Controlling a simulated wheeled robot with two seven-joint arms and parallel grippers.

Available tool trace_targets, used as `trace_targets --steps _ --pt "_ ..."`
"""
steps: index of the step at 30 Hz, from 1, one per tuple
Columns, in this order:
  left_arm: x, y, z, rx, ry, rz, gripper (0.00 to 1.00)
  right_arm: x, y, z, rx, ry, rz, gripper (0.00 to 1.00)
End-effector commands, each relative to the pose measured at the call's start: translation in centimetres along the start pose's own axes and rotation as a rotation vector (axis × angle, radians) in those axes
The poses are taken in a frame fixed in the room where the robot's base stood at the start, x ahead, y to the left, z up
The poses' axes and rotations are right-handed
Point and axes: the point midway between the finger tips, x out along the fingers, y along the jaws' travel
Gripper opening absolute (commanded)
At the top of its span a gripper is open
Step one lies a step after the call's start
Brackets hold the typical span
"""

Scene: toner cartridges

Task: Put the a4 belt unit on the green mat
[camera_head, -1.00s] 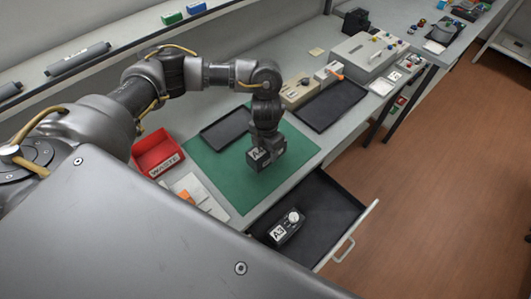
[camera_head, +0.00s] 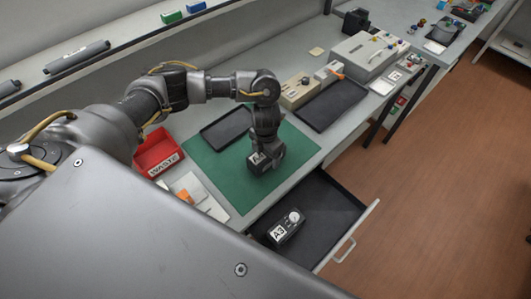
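The a4 belt unit (camera_head: 257,159) is a dark box with a white label on its near left face. It is at the middle of the green mat (camera_head: 229,183), upright, at the mat or very close to it; a small gap cannot be told. My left gripper (camera_head: 265,146) points straight down onto the unit from above and appears shut on it. The fingertips are mostly hidden by the wrist and the unit. My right gripper is not in view.
An open drawer (camera_head: 327,228) in front of the mat holds a dark unit labelled A3 (camera_head: 286,228). A red WASTE bin (camera_head: 155,152) stands left of the mat. Black trays (camera_head: 331,104) and beige boxes lie behind it. White papers with an orange item lie at the front left.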

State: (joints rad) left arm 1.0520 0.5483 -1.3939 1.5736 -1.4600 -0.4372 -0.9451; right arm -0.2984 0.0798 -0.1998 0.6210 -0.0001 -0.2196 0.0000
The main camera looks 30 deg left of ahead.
Motion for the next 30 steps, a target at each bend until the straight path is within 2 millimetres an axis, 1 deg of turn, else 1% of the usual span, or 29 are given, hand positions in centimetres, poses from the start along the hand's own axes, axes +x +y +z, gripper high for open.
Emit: trace_targets --steps 5,8,9,11,14,18,21,24,27,30 --pt "-0.1 0.0 0.0 0.000 0.000 0.000 0.76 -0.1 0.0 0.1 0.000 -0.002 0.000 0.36" --pt "-0.7 0.0 0.0 0.000 -0.001 0.000 0.76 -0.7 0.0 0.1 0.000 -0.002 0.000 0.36" --pt "-1.1 0.0 0.1 0.001 -0.003 0.001 0.76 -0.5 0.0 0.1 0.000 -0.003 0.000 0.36" --pt "-2.1 0.0 0.2 0.004 -0.006 0.001 0.76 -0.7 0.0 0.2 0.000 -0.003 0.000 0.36" --pt "-4.2 0.1 0.2 0.003 -0.005 0.003 0.76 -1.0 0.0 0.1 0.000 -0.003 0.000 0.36" --pt "-7.2 0.1 0.1 0.004 -0.006 0.003 0.76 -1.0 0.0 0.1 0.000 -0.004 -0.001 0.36" --pt "-9.0 0.1 0.1 0.003 -0.005 0.002 0.76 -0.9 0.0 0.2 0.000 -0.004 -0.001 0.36" --pt "-10.5 0.1 0.1 0.001 -0.004 0.001 0.76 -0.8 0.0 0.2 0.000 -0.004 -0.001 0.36" --pt "-11.5 0.1 0.1 0.000 -0.002 0.001 0.76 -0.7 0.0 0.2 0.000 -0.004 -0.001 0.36" --pt "-12.1 0.1 0.0 0.000 -0.002 0.001 0.76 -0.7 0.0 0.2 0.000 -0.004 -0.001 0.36"
